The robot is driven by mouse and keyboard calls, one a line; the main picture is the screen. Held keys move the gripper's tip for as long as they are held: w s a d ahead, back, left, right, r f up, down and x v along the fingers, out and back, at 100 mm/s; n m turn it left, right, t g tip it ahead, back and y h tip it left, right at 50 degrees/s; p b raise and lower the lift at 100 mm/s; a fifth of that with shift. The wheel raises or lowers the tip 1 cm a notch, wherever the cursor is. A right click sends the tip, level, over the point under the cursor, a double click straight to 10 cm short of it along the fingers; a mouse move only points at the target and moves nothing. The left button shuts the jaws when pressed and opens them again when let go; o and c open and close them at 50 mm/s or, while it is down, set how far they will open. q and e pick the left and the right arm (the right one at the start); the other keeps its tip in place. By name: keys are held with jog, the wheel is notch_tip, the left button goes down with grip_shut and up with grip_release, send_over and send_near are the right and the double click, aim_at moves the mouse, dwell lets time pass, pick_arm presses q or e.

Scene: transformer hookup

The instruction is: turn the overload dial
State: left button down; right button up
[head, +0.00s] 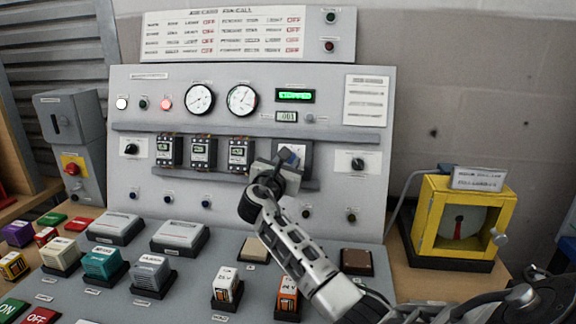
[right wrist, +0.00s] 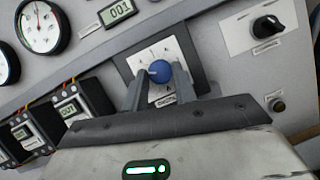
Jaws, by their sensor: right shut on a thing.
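The overload dial is a blue round knob (right wrist: 160,71) on a white square plate (right wrist: 161,50) with marks around it. In the right wrist view the two fingers of my right gripper (right wrist: 162,80) stand on either side of the knob and are shut on it. In the head view my right gripper (head: 275,172) reaches the panel to the right of the meter modules and hides most of the dial; part of its plate (head: 292,151) shows. My left gripper is not in the head view.
Several meter modules (head: 203,152) sit left of the dial, and a black knob (head: 358,163) sits to its right. Round gauges (head: 200,99) and a green display (head: 295,96) are above. Switch blocks (head: 227,287) crowd the console below. A yellow-framed gauge (head: 460,215) stands on the right.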

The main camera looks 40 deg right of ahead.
jog(key=m+g, duration=0.1)
jog(key=m, duration=0.2)
jog(key=m+g, duration=0.1)
jog(key=m, duration=0.2)
jog(key=shift+w+a+g, duration=0.1)
jog(key=shift+w+g, duration=0.05)
jog(key=shift+g, duration=0.15)
dwell(0.3)
jog(key=o, duration=1)
jog(key=shift+c, duration=0.2)
jog(key=shift+a+r, duration=0.1)
jog(key=f+b+v, duration=0.1)
jog(key=v, duration=1.4)
jog(key=shift+a+r+b, duration=0.3)
jog(key=shift+a+r, duration=0.1)
jog(key=shift+r, duration=0.05)
